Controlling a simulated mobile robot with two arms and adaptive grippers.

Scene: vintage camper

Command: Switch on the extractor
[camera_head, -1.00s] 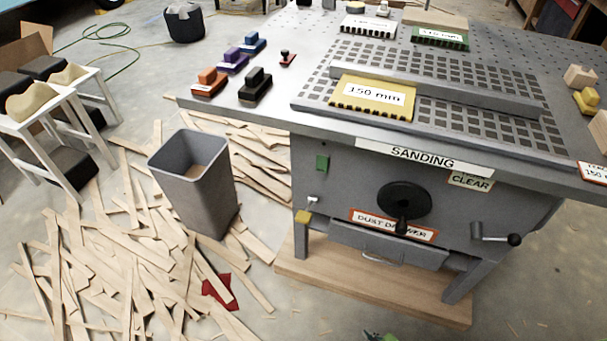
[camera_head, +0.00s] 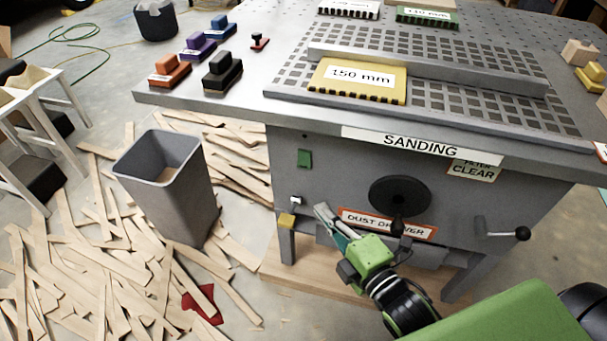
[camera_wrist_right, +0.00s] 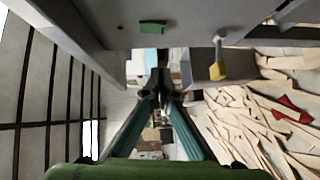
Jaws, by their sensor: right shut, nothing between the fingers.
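The grey sanding bench's front panel (camera_head: 330,170) carries a green block (camera_head: 304,158) at its upper left; the green block also shows at the top of the right wrist view (camera_wrist_right: 153,27). Below it is a small white fitting (camera_head: 296,201) with a yellow piece (camera_head: 287,220) under it; the yellow piece hangs right of the fingers in the wrist view (camera_wrist_right: 218,70). No label reading extractor is legible. My right gripper (camera_head: 322,210) is shut and empty, just right of the white fitting, in front of the panel; contact cannot be told. My left gripper is not in view.
A black handwheel (camera_head: 400,195) and the dust drawer label (camera_head: 388,224) are right of my gripper. A crank handle (camera_head: 505,233) sticks out farther right. A grey bin (camera_head: 170,185) and scattered wood strips (camera_head: 90,265) cover the floor at left.

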